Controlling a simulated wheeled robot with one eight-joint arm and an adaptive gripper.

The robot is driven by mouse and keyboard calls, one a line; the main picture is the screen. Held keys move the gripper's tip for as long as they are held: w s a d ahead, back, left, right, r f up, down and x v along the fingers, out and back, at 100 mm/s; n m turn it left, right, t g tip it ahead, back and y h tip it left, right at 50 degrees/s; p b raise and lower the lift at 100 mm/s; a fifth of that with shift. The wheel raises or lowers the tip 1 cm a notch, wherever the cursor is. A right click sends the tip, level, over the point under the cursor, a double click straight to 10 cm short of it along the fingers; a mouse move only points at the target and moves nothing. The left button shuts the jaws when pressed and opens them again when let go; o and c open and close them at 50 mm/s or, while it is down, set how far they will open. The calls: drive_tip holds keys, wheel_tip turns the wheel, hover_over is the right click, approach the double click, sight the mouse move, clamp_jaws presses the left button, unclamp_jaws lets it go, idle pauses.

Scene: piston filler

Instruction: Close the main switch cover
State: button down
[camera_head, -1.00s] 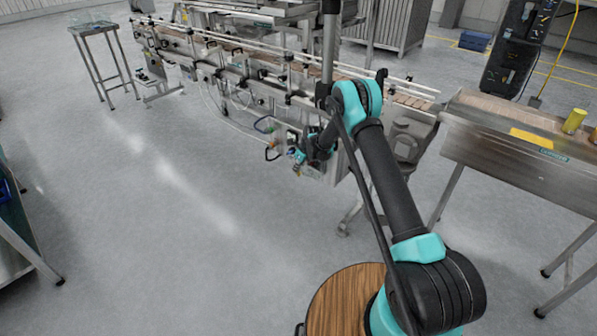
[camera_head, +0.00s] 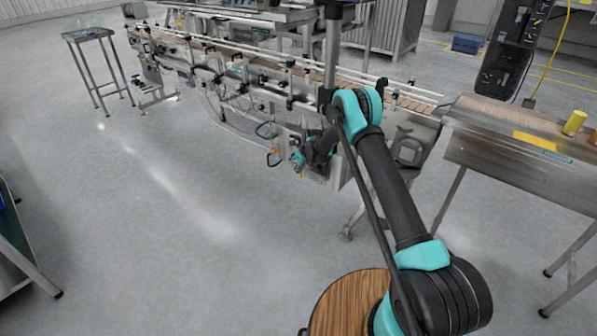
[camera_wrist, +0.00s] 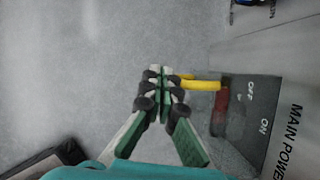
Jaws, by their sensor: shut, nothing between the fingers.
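In the wrist view, my gripper (camera_wrist: 160,78) is shut, its fingertips together and empty. Just right of the tips is a yellow bar (camera_wrist: 205,85), the switch handle by its look, with a red part (camera_wrist: 220,108) below it. Beside them is a dark grey plate (camera_wrist: 255,105) marked OFF and ON, on a panel lettered MAIN POWER (camera_wrist: 290,140). I cannot make out the cover's outline or position clearly. Whether the fingertips touch the yellow bar is unclear. In the head view, my gripper (camera_head: 300,158) is small, at the control box on the conveyor's front side.
The conveyor (camera_head: 250,75) runs along the back, with its legs and frame close to my arm. A steel table (camera_head: 520,145) with yellow items stands at the right. A small stand (camera_head: 90,35) is at the far left. The floor (camera_head: 160,200) in front is clear.

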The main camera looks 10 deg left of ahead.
drive_tip(key=shift+r, duration=0.1)
drive_tip(key=s+d+r+n, duration=0.3)
drive_tip(key=s+d+r, duration=0.3)
drive_tip(key=r, duration=0.5)
drive_tip(key=s+d+r+n, duration=0.3)
drive_tip(key=d+r, duration=0.5)
drive_tip(key=r, duration=0.2)
drive_tip(key=s+d+r+n+t+h, duration=0.1)
drive_tip(key=s+d+r+n, duration=0.3)
drive_tip(key=s+d, duration=0.2)
drive_tip(key=s+d+r+n+h, duration=0.1)
drive_tip(key=s+d+r+n, duration=0.3)
drive_tip(key=s, duration=0.3)
drive_tip(key=s+d+f+n, duration=0.1)
drive_tip(key=s+d+n, duration=0.3)
drive_tip(key=s, duration=0.5)
drive_tip(key=s+d+n+h, duration=0.1)
drive_tip(key=s+d+n, duration=0.3)
drive_tip(key=s, duration=0.5)
drive_tip(key=s+d+f+n, duration=0.1)
drive_tip(key=s+d+n, duration=0.3)
drive_tip(key=s, duration=0.5)
drive_tip(key=shift+s+d+f, duration=0.15)
drive_tip(key=shift+d+f, duration=0.15)
drive_tip(key=shift+d, duration=0.55)
